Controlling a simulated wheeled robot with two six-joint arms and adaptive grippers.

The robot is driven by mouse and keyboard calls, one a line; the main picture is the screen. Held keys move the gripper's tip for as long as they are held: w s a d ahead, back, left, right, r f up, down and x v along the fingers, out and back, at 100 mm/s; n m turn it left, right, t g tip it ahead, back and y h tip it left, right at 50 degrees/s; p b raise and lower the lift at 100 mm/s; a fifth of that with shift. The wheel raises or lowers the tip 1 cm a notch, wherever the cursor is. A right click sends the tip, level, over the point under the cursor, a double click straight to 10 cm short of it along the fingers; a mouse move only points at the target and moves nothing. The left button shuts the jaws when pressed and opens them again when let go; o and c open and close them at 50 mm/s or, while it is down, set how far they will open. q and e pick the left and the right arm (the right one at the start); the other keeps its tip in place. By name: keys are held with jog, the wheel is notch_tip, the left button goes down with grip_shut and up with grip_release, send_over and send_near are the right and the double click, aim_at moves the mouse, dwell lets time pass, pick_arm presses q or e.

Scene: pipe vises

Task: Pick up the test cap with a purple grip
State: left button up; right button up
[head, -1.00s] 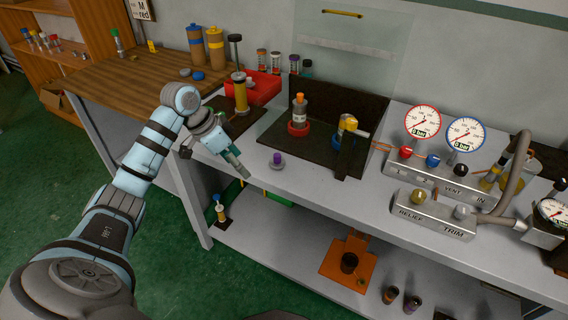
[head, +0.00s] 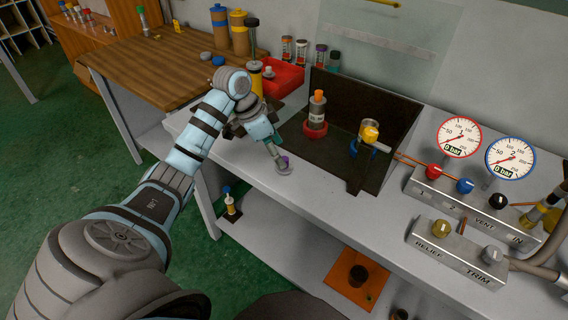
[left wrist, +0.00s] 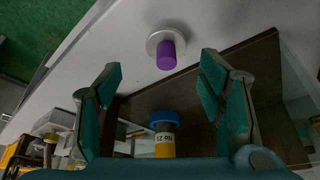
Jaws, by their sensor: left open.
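The test cap with a purple grip (left wrist: 167,52) stands on the grey bench top, its round metal base (left wrist: 154,40) flat on the surface. In the left wrist view it lies beyond the fingertips and between their lines. In the head view the cap (head: 284,167) is partly hidden by my left gripper (head: 277,156), which is right beside it. My left gripper, also in the left wrist view (left wrist: 162,82), is open with its teal pads apart and nothing between the tips. Contact with the cap cannot be told from the head view. My right gripper is not in view.
A dark tray with an upright back (head: 362,110) stands to the right, holding an orange-topped cylinder (head: 316,112) and a yellow-and-blue fitting (head: 367,135). Gauges (head: 460,137) and valve blocks (head: 455,252) stand further right. The front bench strip (head: 325,205) is clear.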

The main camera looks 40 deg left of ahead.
aim_at(284, 158)
pick_arm(q)
jog(key=x, duration=0.4)
jog(key=b+x, duration=0.1)
jog(key=x, duration=0.1)
jog(key=shift+w+a+f, duration=0.15)
jog(key=shift+w+a, duration=0.05)
jog(key=shift+w, duration=0.25)
jog(key=shift+s, duration=0.1)
jog(key=shift+c, duration=0.3)
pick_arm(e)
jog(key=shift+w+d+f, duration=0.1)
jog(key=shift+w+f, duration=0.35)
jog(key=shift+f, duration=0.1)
pick_arm(q)
jog(key=c, duration=1.2)
